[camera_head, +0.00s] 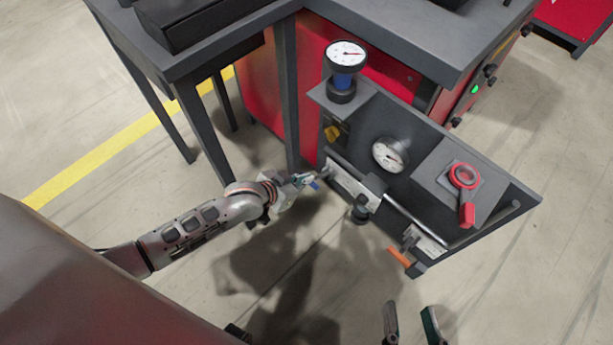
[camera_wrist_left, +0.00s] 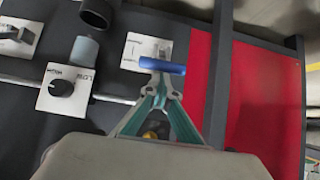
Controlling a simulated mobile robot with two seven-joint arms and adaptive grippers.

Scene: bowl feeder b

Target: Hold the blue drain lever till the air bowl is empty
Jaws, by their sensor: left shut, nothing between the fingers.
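My left gripper (camera_head: 305,180) is at the left end of the dark panel. It is shut with nothing between its fingers. The blue lever (camera_wrist_left: 162,66) lies crosswise just beyond its fingertips in the left wrist view; I cannot tell whether they touch. In the head view only a small bit of blue (camera_head: 314,184) shows at the fingertips. A blue-bodied bowl (camera_head: 346,80) stands under a round gauge on the panel's top left; its level cannot be read. My right gripper (camera_head: 411,323) shows at the bottom edge, its two fingers apart and empty.
The dark panel (camera_head: 430,185) carries a second gauge (camera_head: 390,154), a red lever valve (camera_head: 465,185) and an orange handle (camera_head: 399,257). A dark bench with legs (camera_head: 205,130) stands at upper left. The floor in front is clear.

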